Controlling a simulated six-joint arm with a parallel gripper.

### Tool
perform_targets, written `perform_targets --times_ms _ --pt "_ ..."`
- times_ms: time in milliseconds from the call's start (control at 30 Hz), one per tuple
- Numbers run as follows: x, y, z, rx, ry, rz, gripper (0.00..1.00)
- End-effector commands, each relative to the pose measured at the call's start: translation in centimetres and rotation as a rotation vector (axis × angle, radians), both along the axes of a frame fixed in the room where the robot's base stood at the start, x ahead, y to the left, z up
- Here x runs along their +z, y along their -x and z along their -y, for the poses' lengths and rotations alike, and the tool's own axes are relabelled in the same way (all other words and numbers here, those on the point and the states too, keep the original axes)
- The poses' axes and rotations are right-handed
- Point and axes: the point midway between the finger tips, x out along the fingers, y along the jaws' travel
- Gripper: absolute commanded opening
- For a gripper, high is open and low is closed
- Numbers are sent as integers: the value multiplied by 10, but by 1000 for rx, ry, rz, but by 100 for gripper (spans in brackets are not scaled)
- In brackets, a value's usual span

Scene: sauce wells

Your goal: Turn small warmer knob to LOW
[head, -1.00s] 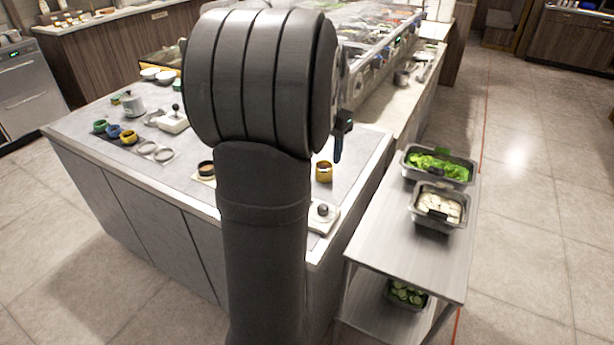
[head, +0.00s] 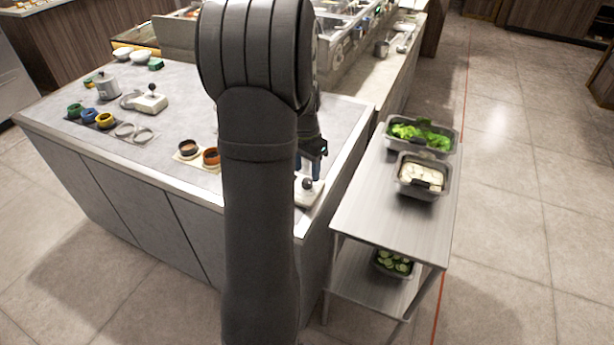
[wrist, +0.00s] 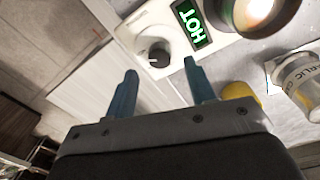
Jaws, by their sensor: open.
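My gripper (wrist: 159,69) is open and empty. Its two blue-grey fingertips are apart, with the knob just beyond and between them in the picture; I see no contact. In the head view my gripper (head: 309,168) is low over the counter's right end, partly hidden by my arm. A white unit with a dark round top (head: 308,184) is close to it.
A dark-rimmed, glowing round well (wrist: 258,10) is beside the display. A yellow object (wrist: 238,91) and a labelled jar (wrist: 303,78) are near the right finger. The counter (head: 180,85) holds several cups at left. A steel cart (head: 375,215) with food pans stands at right.

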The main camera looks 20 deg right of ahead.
Motion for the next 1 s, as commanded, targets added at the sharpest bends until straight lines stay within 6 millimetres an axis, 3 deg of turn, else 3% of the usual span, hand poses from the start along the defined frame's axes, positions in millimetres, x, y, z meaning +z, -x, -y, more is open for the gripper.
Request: perform_targets --times_ms 200,567,600,833,1000 --pt "-27 1 1 0 0 -1 50" --pt "-34 1 1 0 1 0 50" --pt "-34 1 1 0 1 0 48" --pt "-34 1 1 0 1 0 5" --pt "-33 1 1 6 1 0 5"
